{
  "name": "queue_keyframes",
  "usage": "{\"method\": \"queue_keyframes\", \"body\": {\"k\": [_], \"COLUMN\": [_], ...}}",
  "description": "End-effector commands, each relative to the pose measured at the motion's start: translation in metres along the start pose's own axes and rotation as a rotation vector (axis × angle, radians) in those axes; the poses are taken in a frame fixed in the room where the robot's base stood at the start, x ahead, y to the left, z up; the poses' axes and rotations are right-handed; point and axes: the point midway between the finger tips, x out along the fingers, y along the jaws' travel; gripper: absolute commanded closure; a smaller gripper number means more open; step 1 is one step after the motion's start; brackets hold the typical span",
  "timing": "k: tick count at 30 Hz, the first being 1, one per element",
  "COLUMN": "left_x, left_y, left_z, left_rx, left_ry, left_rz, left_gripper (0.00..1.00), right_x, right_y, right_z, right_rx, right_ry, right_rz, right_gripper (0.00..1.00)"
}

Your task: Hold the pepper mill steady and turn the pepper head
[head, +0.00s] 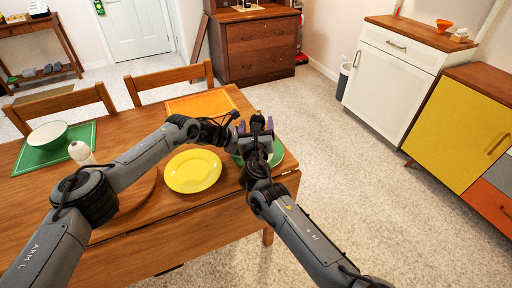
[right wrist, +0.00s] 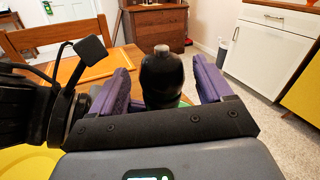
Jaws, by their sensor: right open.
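The dark pepper mill (head: 257,118) stands at the right end of the table. Its dark, rounded head with a grey knob shows in the right wrist view (right wrist: 162,78). My right gripper (head: 256,128) is open, with its purple fingers on either side of the mill's head; small gaps show between head and fingers in the right wrist view (right wrist: 165,85). My left gripper (head: 226,134) is at the left of the mill. Its fingertips are hidden, so I cannot tell whether it touches the mill. The mill's lower body is hidden by the grippers.
A yellow plate (head: 193,171), an orange placemat (head: 203,103), a white bottle (head: 81,153) and a bowl (head: 47,135) are on the wooden table (head: 140,117). Chairs stand behind it. The floor at the right is clear.

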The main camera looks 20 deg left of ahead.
Motion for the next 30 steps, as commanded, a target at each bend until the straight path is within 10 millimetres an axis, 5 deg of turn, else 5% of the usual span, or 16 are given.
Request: {"method": "queue_keyframes", "body": {"k": [21,30], "left_x": [0.0,0.0], "left_y": [0.0,0.0], "left_z": [0.0,0.0], "left_rx": [0.0,0.0], "left_ry": [0.0,0.0], "left_rz": [0.0,0.0], "left_gripper": [0.63,0.63], "right_x": [-0.085,-0.103], "right_y": [-0.001,-0.001], "right_z": [0.0,0.0], "right_rx": [0.0,0.001], "right_ry": [0.002,0.003], "right_rz": [0.002,0.0], "right_gripper": [0.21,0.21]}}
